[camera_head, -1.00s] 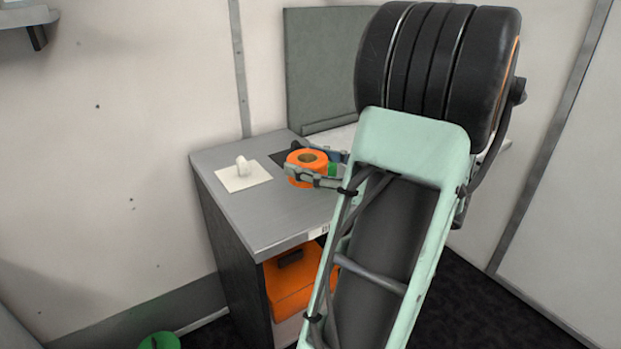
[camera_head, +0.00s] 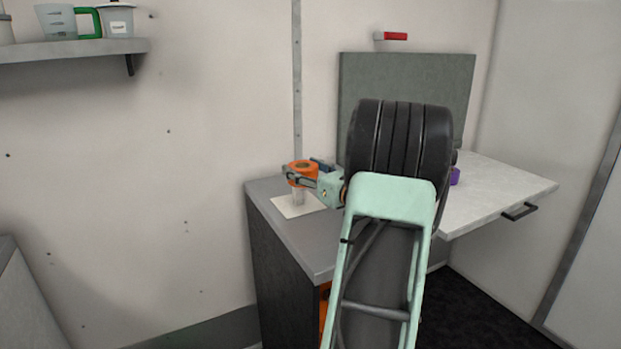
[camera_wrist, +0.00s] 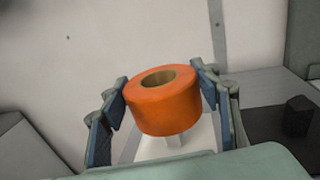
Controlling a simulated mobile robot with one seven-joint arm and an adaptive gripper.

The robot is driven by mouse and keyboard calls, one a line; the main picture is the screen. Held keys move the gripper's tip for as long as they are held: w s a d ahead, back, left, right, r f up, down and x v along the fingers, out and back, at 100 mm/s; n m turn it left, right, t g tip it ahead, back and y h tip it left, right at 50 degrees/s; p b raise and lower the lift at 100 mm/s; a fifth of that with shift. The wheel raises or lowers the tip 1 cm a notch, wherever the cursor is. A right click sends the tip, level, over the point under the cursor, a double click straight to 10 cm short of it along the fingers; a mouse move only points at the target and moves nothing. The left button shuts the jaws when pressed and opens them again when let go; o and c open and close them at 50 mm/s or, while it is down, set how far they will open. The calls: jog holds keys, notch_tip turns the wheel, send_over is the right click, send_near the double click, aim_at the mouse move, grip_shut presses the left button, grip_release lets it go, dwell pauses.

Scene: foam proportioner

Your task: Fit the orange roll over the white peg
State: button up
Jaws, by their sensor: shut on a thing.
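The orange roll (camera_head: 301,166) is held in my gripper (camera_head: 302,175) above the left part of the grey cabinet top. In the wrist view the roll (camera_wrist: 163,112) sits between the two blue-padded fingers of my gripper (camera_wrist: 163,98), its brown-lined hole facing up and slightly tilted. The white peg (camera_head: 298,196) stands upright on its pale square base (camera_head: 290,210), below the roll. In the wrist view part of the peg (camera_wrist: 175,138) shows under the roll; its top is hidden. I cannot tell whether the peg's tip is inside the hole.
The grey cabinet top (camera_head: 300,245) is mostly clear in front. A white folding table (camera_head: 500,190) with a purple item (camera_head: 455,176) stands to the right. A wall shelf (camera_head: 70,50) with a green-handled jug (camera_head: 62,22) is at upper left. A dark block (camera_wrist: 298,116) shows at right in the wrist view.

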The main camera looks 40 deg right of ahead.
aim_at(300, 190)
jog(key=shift+w+a+f, duration=0.15)
jog(key=shift+w+f, duration=0.05)
jog(key=shift+w, duration=0.7)
jog(key=shift+f+b, duration=2.05)
jog(key=shift+f, duration=0.75)
jog(key=shift+f+b, duration=0.35)
jog(key=shift+b, duration=0.05)
jog(key=shift+r, duration=0.1)
jog(key=shift+r+p, duration=0.5)
jog(key=shift+r, duration=0.25)
jog(key=shift+f+b, duration=0.55)
jog(key=shift+f, duration=0.05)
jog(key=shift+r+p, duration=0.35)
jog(key=shift+r, duration=0.15)
